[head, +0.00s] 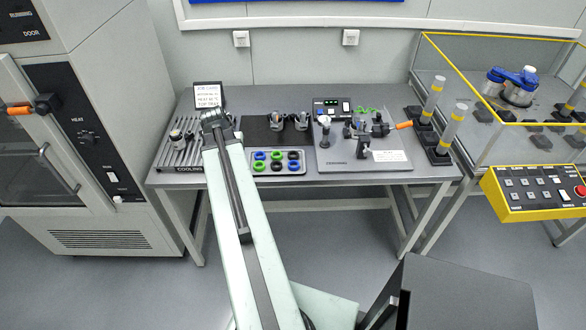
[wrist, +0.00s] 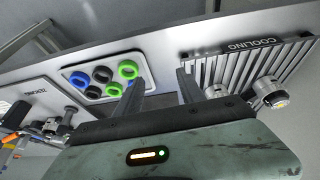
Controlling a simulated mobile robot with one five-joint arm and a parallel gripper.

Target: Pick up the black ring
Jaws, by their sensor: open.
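A tray (head: 305,172) of coloured rings stands at the front middle of the bench. One black ring (head: 275,167) is in the middle of its near row, and a second dark ring (head: 293,155) is at its far right. My gripper (head: 215,117) is above the bench, to the left of the tray. In the wrist view its fingers (wrist: 165,92) are apart with nothing between them, and the tray is left of them.
A slotted cooling rack (head: 180,150) with metal parts is left of my arm; it also shows in the wrist view (wrist: 250,62). A black mat (head: 262,130) with metal parts lies behind the tray. A grey fixture plate (head: 335,161) with standing tools is to the right.

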